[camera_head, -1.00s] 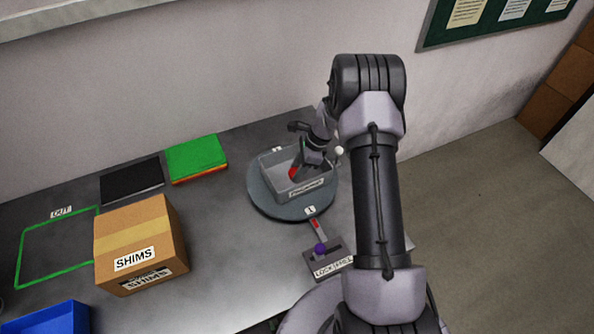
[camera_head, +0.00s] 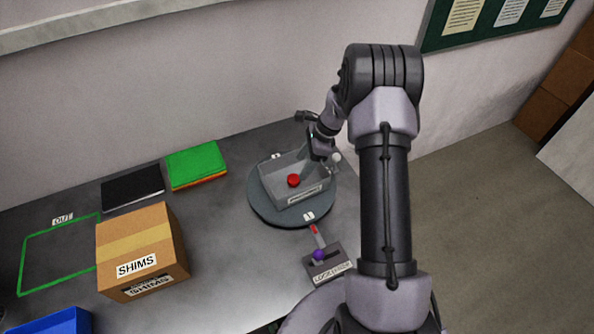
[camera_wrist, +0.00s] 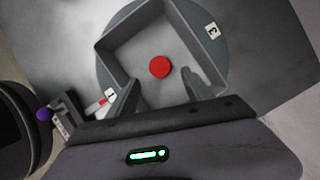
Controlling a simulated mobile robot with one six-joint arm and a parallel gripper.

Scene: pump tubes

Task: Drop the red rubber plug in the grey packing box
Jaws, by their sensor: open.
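The red rubber plug (camera_head: 293,181) lies inside the grey packing box (camera_head: 281,197), on its floor; it also shows in the wrist view as a round red disc (camera_wrist: 160,67). The open-topped box stands on a round grey turntable (camera_head: 262,208), and its walls show in the wrist view (camera_wrist: 118,71). My gripper (camera_head: 307,173) is over the right side of the box. In the wrist view my gripper (camera_wrist: 158,88) has its two fingers wide apart with nothing between them, and the plug lies beyond the fingertips.
A small lever unit with a purple knob (camera_head: 319,255) stands in front of the turntable. A cardboard SHIMS box (camera_head: 140,250), a green stack (camera_head: 196,164), a black folder (camera_head: 132,188) and a blue bin (camera_head: 55,323) are to the left. The green OUT outline (camera_head: 22,262) is empty.

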